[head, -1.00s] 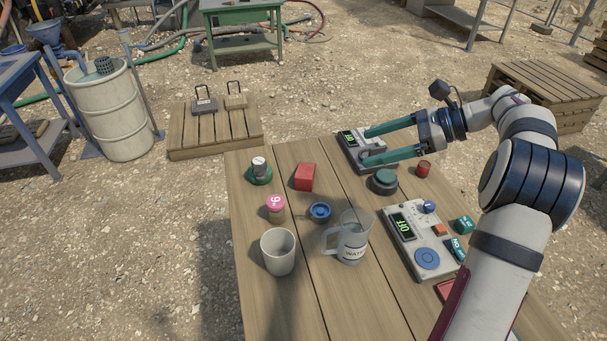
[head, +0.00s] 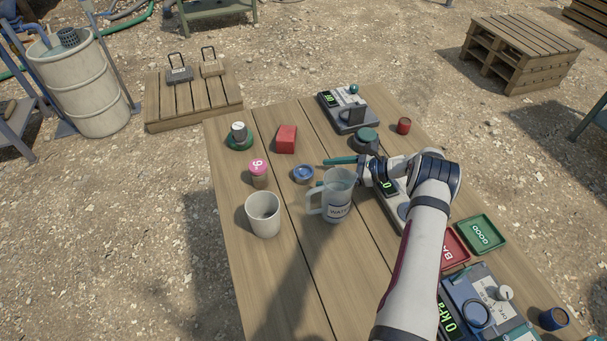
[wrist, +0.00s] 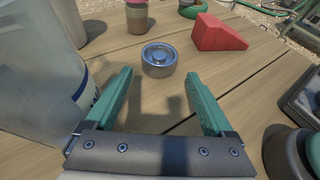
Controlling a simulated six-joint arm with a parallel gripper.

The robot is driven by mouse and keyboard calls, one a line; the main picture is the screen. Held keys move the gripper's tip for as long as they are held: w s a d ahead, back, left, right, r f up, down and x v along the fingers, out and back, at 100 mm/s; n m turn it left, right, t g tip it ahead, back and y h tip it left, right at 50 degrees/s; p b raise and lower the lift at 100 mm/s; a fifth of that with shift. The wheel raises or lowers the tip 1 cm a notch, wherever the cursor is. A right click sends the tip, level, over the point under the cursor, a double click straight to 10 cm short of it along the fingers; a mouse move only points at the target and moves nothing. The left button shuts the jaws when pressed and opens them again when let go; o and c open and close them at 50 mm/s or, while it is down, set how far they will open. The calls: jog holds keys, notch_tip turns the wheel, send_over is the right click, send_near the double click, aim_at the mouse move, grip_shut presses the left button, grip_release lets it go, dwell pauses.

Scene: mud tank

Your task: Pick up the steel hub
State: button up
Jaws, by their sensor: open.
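The steel hub (head: 303,174), a short round blue-grey metal piece with a raised centre, lies flat on the wooden table. In the wrist view the hub (wrist: 160,60) sits just beyond the fingertips, roughly centred between them. My gripper (wrist: 158,77) is open and empty, with its two green fingers pointing towards the hub. In the head view my gripper (head: 330,165) is low over the table, to the right of the hub. One finger shows there; the other is hidden, apparently behind the water jug.
The clear water jug (head: 337,197) stands close beside my gripper, on the left in the wrist view. A white cup (head: 263,214), a pink-topped jar (head: 258,173) and a red block (head: 286,139) surround the hub. A dark green round knob (head: 367,139) stands to the right.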

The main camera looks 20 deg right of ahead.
aim_at(311, 175)
jog(key=x, duration=0.5)
jog(key=shift+w+a+f, duration=0.1)
jog(key=shift+a+f, duration=0.1)
jog(key=shift+a, duration=0.1)
jog(key=shift+r, duration=0.1)
grip_shut()
